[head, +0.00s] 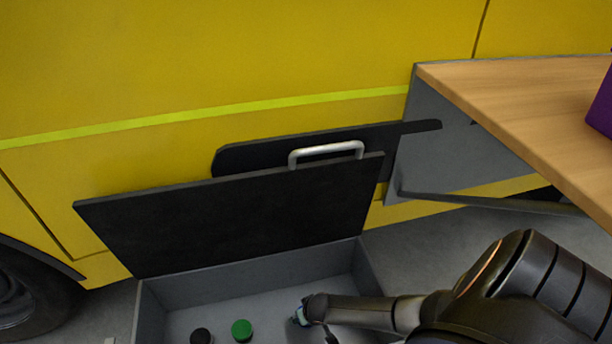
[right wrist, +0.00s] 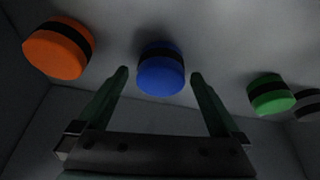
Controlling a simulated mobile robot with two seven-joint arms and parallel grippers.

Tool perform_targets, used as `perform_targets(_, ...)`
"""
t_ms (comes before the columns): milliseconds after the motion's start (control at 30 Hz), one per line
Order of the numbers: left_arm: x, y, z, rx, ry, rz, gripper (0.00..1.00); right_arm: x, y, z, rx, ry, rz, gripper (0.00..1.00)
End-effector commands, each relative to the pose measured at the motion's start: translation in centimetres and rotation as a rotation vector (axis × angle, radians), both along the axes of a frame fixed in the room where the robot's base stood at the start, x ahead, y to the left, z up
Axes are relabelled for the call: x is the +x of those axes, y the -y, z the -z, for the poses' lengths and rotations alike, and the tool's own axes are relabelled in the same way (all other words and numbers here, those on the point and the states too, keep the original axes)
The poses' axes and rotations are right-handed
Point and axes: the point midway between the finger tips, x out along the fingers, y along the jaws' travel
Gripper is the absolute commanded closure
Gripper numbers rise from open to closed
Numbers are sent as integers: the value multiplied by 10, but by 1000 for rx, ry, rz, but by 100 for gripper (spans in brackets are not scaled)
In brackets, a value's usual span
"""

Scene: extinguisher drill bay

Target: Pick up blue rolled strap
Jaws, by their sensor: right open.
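The blue rolled strap (right wrist: 161,76) has a black band around it and sits on the grey box floor in the right wrist view. My right gripper (right wrist: 159,73) is open, with its two green fingers pointing at the strap, one to each side of it in the picture. No finger visibly touches it, and I cannot tell how deep the tips reach. In the head view my right gripper (head: 301,314) is down inside the grey box (head: 250,276), and I cannot make out the blue strap there. My left gripper is not in view.
An orange roll (right wrist: 58,50) and a green roll (right wrist: 270,94) lie either side of the blue one. The head view shows the green roll (head: 242,330) and a black roll (head: 201,336). A raised black lid (head: 240,215) and a wooden tabletop (head: 530,98) stand nearby.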

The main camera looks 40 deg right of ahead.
Motion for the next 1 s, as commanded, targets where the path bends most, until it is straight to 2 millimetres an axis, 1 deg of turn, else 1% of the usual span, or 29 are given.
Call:
perform_targets(33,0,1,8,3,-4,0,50,2,1,7,-1,0,0,0)
perform_targets(67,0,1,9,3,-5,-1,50,2,1,8,0,0,1,0)
perform_targets(300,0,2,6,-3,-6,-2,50,3,0,6,1,-1,0,1)
perform_targets(1000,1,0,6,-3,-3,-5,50,2,0,6,0,-1,0,80)
